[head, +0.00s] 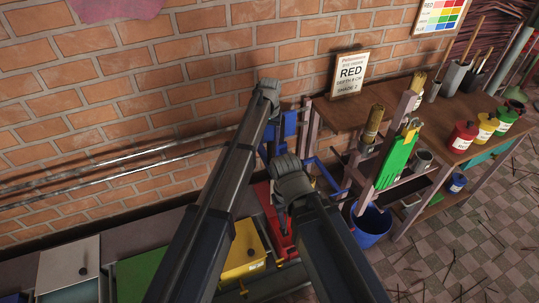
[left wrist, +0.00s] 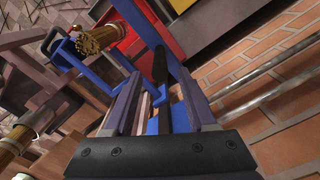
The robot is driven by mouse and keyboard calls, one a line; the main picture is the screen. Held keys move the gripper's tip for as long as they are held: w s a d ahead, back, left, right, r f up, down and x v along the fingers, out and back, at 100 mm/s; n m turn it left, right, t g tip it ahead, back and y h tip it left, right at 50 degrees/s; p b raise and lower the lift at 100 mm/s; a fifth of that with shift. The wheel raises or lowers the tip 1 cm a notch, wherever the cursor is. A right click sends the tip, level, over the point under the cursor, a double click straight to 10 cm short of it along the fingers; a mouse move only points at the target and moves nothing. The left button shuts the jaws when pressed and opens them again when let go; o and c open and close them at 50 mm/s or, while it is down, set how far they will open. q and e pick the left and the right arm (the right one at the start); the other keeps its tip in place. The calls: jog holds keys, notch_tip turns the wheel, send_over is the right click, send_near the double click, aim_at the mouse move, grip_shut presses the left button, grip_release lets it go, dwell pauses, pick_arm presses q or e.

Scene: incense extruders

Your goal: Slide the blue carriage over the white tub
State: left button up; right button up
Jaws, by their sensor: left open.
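The blue carriage (head: 289,125) is at the right end of the wall rails in the head view, partly hidden by my arms. In the left wrist view, the blue carriage (left wrist: 178,72) has a black handle (left wrist: 160,66). My left gripper (left wrist: 160,82) is open, with its fingers on either side of the handle area; I cannot tell if they touch it. The white tub (head: 68,266) is at the lower left of the head view, far left of the carriage. A second dark arm reaches up from the bottom, but its fingers are not discernible.
Two metal rails (head: 120,160) run along the brick wall. Green (head: 140,276), yellow (head: 243,250) and red (head: 273,218) tubs stand right of the white one. A blue bucket (head: 370,225) and a bench (head: 335,115) with paint pots are at right. An incense bundle (left wrist: 97,42) is near the carriage.

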aim_at(270, 153)
pick_arm(q)
jog(key=shift+f+b, duration=3.95)
jog(key=shift+r, duration=0.1)
jog(key=shift+c, duration=0.2)
grip_shut()
jog(key=shift+s, duration=0.1)
